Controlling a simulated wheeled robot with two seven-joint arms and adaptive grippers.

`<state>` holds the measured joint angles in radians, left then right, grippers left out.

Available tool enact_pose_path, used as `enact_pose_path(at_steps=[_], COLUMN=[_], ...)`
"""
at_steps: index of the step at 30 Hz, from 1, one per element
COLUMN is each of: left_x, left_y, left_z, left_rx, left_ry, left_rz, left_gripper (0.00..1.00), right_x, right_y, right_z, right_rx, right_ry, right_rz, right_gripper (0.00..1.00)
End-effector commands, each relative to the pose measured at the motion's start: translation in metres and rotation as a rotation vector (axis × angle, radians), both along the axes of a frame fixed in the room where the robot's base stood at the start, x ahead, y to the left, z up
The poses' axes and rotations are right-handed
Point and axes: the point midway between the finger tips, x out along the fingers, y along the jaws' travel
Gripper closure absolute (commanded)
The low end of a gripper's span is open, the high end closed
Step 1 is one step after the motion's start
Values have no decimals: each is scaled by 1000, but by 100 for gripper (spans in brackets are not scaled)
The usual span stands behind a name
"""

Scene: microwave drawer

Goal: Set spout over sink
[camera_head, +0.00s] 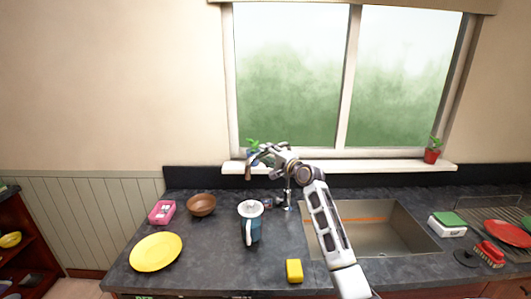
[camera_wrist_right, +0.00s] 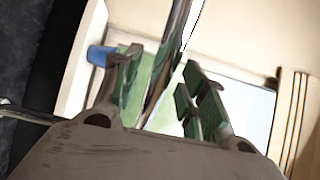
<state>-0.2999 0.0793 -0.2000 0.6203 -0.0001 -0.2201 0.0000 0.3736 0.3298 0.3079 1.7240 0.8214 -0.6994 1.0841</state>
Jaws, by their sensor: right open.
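The sink (camera_head: 395,236) is a steel basin set in the dark counter, with an orange-brown line across it. The chrome faucet (camera_head: 288,197) stands at the sink's back left; its upper part is largely hidden behind my right arm in the head view. My right gripper (camera_head: 256,160) is raised in front of the window sill, left of the sink. In the right wrist view its fingers (camera_wrist_right: 162,65) are open, with the chrome spout (camera_wrist_right: 178,35) running between them. I cannot tell whether they touch it. My left gripper is out of view.
A blue pitcher (camera_head: 253,231), brown bowl (camera_head: 201,205), pink container (camera_head: 162,212), yellow plate (camera_head: 156,252) and yellow sponge (camera_head: 294,271) lie left of the sink. A red plate (camera_head: 508,232) and brush (camera_head: 490,253) lie right. A potted plant (camera_head: 432,152) stands on the sill.

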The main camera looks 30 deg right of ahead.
Motion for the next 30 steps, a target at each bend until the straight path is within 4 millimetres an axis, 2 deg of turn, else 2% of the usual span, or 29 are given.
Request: enact_pose_path(at_steps=[7, 19, 28, 30], left_x=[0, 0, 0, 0], left_y=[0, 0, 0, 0], left_z=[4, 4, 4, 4], left_rx=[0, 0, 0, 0], left_ry=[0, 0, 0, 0], left_rz=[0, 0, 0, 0], left_gripper=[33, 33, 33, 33], right_x=[13, 16, 16, 15], right_y=[2, 2, 2, 2], right_z=[1, 0, 0, 0], right_rx=[1, 0, 0, 0], right_ry=[-1, -1, 0, 0], right_rz=[1, 0, 0, 0], right_gripper=[57, 59, 97, 100])
